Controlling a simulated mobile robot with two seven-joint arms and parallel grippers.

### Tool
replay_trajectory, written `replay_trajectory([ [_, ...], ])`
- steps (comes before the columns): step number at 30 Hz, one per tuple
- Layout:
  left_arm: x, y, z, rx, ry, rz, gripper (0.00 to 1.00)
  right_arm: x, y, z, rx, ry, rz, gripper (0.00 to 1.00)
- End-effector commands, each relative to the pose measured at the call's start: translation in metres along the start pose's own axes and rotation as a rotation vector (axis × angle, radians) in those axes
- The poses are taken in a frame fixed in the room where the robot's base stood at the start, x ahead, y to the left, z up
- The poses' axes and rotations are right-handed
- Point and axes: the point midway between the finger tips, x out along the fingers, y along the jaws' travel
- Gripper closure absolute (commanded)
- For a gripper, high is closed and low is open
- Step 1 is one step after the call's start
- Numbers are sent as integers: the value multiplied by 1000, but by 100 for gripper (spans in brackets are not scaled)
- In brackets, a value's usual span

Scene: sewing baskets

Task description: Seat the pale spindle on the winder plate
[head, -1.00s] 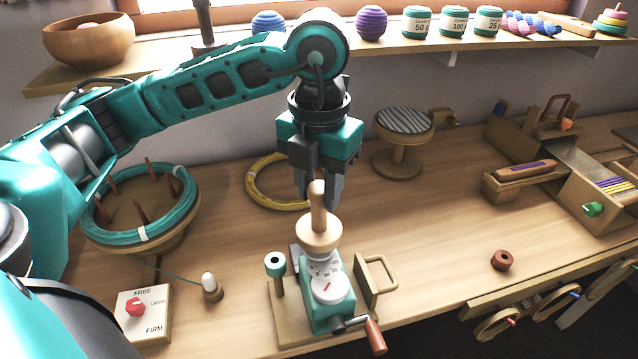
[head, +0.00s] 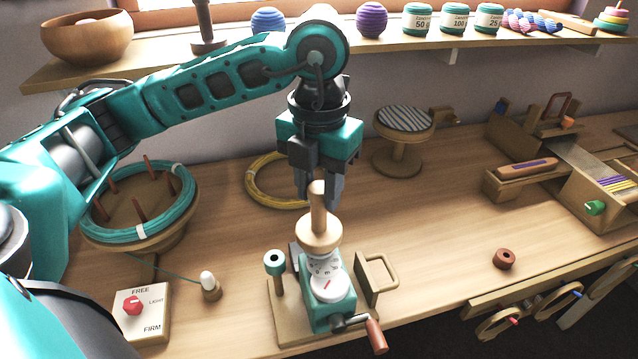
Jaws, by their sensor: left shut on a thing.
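The pale spindle (head: 319,228) stands upright, a wooden rod on a round disc. My left gripper (head: 319,188) points down and is shut on the rod near its top. The winder (head: 330,299) is a teal body with white numbered dials on a wooden base. The spindle's disc is directly above the winder's upper dial in the picture and hides the winder plate. I cannot tell whether the disc touches the plate. My right gripper is not in view.
A crank handle (head: 376,335), a teal-topped post (head: 275,265) and a wooden loop handle (head: 379,273) surround the winder. A tension switch box (head: 155,300) and a white-topped peg (head: 209,285) stand left. A brown ring (head: 505,259) lies right, with clear bench between.

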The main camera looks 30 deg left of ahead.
Motion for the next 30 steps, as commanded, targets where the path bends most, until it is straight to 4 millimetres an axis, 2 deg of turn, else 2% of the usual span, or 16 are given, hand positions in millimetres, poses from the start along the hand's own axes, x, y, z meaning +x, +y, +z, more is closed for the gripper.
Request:
replay_trajectory([
  [22, 17, 0, 0, 0, 0, 0, 100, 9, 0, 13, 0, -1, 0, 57],
  [23, 16, 0, 0, 0, -1, 0, 63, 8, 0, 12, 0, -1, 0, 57],
  [30, 16, 0, 0, 0, 0, 0, 40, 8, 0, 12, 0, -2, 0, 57],
])
